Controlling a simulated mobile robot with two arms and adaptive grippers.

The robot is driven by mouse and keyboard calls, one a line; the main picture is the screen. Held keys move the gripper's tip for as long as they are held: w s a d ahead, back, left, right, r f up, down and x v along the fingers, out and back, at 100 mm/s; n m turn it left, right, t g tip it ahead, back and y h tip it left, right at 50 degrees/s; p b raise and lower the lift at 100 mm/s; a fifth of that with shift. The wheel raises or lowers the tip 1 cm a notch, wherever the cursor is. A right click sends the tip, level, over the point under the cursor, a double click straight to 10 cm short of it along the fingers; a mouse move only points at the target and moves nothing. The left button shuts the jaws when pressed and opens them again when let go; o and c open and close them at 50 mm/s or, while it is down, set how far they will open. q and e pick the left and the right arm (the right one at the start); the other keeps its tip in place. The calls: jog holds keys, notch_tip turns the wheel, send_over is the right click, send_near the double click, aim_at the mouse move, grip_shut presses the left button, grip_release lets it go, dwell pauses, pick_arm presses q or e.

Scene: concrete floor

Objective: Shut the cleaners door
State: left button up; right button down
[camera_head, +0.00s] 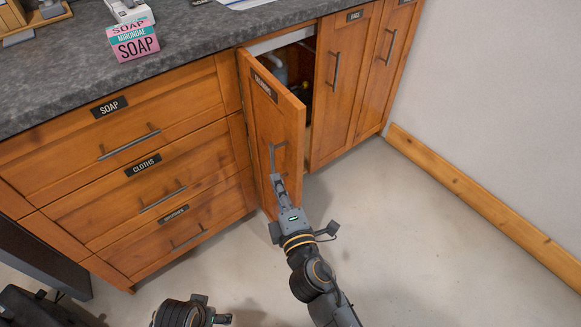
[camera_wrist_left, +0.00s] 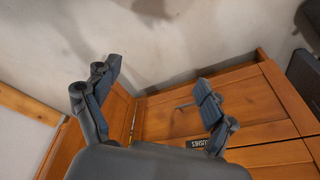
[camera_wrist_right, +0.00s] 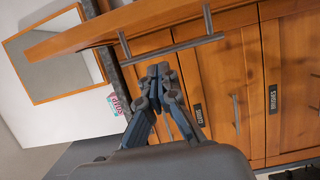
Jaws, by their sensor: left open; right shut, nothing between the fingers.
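The cleaners door (camera_head: 270,118) stands partly open, swung out from the cabinet, with a dark label near its top and a vertical bar handle (camera_head: 277,157). My right gripper (camera_head: 276,179) is shut and empty at the lower end of that handle. The right wrist view shows its fingertips (camera_wrist_right: 160,72) close to the bar (camera_wrist_right: 172,49); I cannot tell whether they touch. My left gripper shows only in part at the bottom of the head view (camera_head: 195,312). In the left wrist view its fingers (camera_wrist_left: 150,88) are spread, with nothing between them.
The drawer front labelled soap (camera_head: 75,120) and the drawers below it are shut, left of the door. Bottles (camera_head: 280,70) stand inside the open cabinet. Shut doors (camera_head: 340,85) adjoin at right. A soap box (camera_head: 133,40) is on the counter. The floor (camera_head: 400,230) at right is clear.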

aim_at(291, 171)
pick_arm(q)
jog(key=f, duration=0.2)
jog(key=s+f+p, duration=0.1)
jog(key=f, duration=0.1)
pick_arm(e)
jog(key=w+d, duration=0.1)
jog(key=w, duration=0.1)
jog(key=w+d, duration=0.2)
